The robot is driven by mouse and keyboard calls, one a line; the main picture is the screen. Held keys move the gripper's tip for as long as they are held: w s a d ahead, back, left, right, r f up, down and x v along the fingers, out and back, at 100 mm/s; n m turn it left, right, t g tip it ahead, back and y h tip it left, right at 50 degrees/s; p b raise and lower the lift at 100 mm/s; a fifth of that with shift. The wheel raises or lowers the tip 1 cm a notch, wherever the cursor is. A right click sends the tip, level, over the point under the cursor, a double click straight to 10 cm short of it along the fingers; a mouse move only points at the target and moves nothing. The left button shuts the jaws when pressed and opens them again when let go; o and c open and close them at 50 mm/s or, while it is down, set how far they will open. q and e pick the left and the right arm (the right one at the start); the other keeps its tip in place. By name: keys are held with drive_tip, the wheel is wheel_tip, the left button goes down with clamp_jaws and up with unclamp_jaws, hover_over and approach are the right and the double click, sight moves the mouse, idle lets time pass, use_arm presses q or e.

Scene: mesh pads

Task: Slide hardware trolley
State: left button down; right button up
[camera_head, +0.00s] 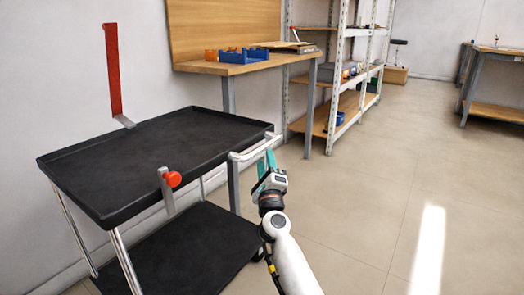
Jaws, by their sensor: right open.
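The hardware trolley (165,150) has a black top tray, a black lower shelf (190,250) and shiny metal legs. It stands at the left, close to the wall. A pale handle bar (255,148) sticks out at its right end. My right gripper (266,160), with teal fingers, is at this handle, near its outer part. The gripper is open; I cannot tell whether the bar lies between its fingers or whether they touch it. My left gripper is not in view.
A grey bracket with a red knob (173,179) stands at the trolley's front edge; a red upright strip (113,70) stands behind it. A wooden workbench (245,67) with blue and orange bins and a metal shelf rack (335,85) are behind. The floor at right is clear.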

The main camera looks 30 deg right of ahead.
sight(263, 147)
drive_tip(key=b+x, duration=0.1)
drive_tip(key=x, duration=0.5)
drive_tip(key=shift+w+d+b, duration=0.1)
drive_tip(key=shift+w+b, duration=0.1)
drive_tip(key=shift+b, duration=0.1)
clamp_jaws()
